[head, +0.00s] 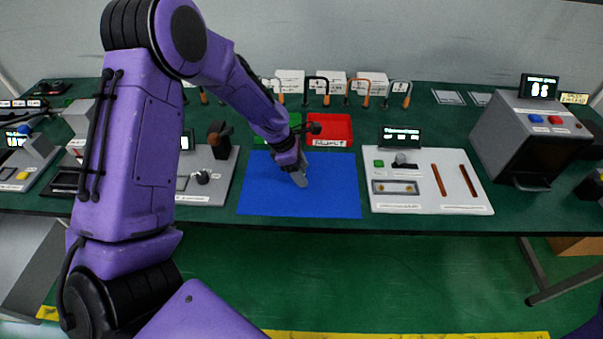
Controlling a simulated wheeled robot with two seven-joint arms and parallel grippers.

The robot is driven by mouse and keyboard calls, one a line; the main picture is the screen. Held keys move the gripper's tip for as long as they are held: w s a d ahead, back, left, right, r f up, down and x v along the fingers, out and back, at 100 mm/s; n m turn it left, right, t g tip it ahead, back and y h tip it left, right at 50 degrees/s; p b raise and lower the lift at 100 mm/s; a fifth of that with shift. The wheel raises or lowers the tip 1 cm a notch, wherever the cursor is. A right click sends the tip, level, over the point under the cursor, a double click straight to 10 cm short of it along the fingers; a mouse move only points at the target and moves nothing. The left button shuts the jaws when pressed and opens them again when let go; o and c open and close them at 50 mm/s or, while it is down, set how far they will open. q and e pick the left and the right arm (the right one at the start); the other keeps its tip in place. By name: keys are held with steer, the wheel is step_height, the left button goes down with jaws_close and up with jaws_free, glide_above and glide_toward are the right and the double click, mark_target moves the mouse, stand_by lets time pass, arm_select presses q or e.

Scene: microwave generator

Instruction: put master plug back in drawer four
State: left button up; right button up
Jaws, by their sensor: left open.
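My left gripper (300,180) is over the blue mat (265,195) in the middle of the bench, pointing down. Its jaws are open, and no object shows between them. I cannot pick out the master plug in this view. No drawer marked four can be made out. A grey cabinet (25,255) stands below the bench at the far left, partly hidden by my left arm, and its front cannot be read. My right gripper is not in view.
A red tray (335,128) and a green tray (295,122) stand behind the mat. A white panel (425,200) with slots lies right of it, and a grey microwave-like box (515,130) further right. Several orange-handled hooked tools stand at the back.

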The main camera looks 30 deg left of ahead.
arm_select(q)
jaws_close()
